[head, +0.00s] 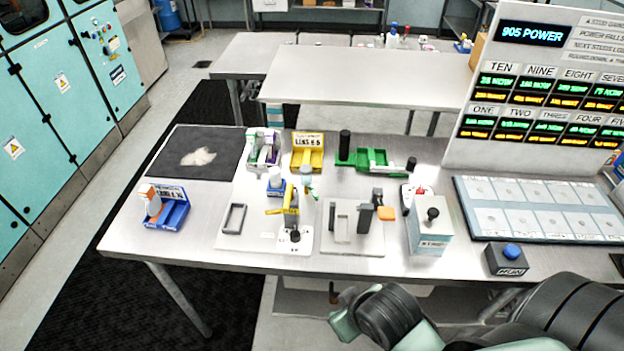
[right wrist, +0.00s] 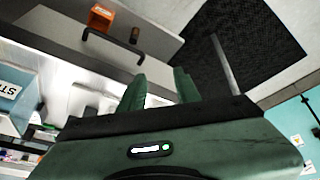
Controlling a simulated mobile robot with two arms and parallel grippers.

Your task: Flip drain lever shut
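No part is labelled as the drain lever, so I cannot tell for sure which one it is. In the head view, a yellow lever (head: 275,211) sticks out left from a small yellow and grey stand (head: 291,205) on a white base. To its right, a grey fixture (head: 352,238) has a dark upright post and an orange tab (head: 386,213). My right gripper shows in the right wrist view (right wrist: 160,88), its two green fingers apart with nothing between them. In the head view, my right arm is low, in front of the table's front edge, apart from the fixtures. My left gripper is out of view.
A green press (head: 374,160), a yellow bin (head: 307,152), a blue bin (head: 174,208) and a grey box with a black knob (head: 430,235) stand around. The table's front strip is mostly clear.

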